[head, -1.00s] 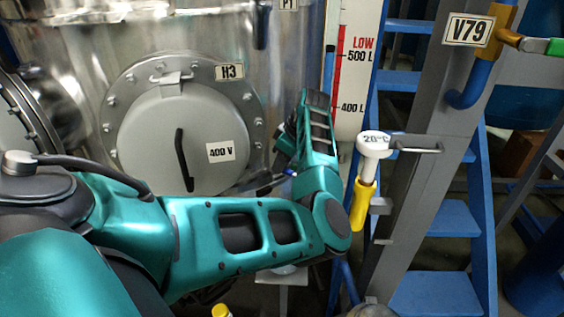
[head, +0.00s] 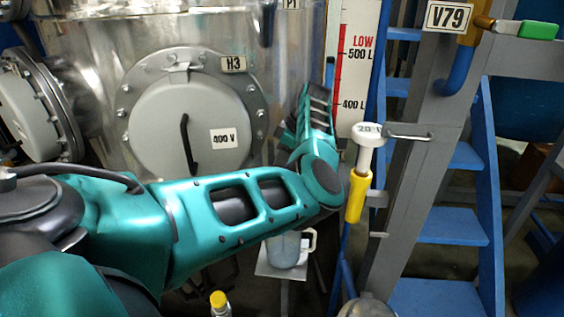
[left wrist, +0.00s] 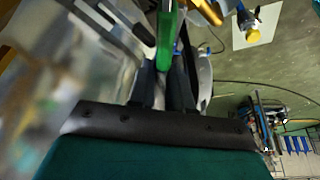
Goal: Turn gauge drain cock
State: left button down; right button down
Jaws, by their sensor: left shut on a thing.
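The level gauge (head: 355,75), a white board with a red scale marked LOW, 500 L and 400 L, stands right of the steel vessel in the head view. My left arm reaches in front of its lower end and hides the drain cock there. In the left wrist view a green handle (left wrist: 167,38) runs up from between the dark fingers of my left gripper (left wrist: 164,78), which is shut on it. The cock's body is not clearly visible. My right gripper is not in view.
A jug (head: 284,250) rests on a small stand below.

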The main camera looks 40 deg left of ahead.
pick_arm(q)
jog(key=shift+s+d+n+g+h, duration=0.25)
jog(key=shift+s+d+n, duration=0.1)
jog(key=shift+n, duration=0.55)
jog(key=shift+s+d+n+g+h, duration=0.25)
jog(key=shift+s+n, duration=0.1)
jog(key=shift+n, duration=0.55)
jog(key=c, duration=1)
grip_release()
jog(key=shift+c, duration=0.2)
jog(key=v, duration=0.7)
jog(key=shift+r, duration=0.25)
jog(key=shift+d, duration=0.1)
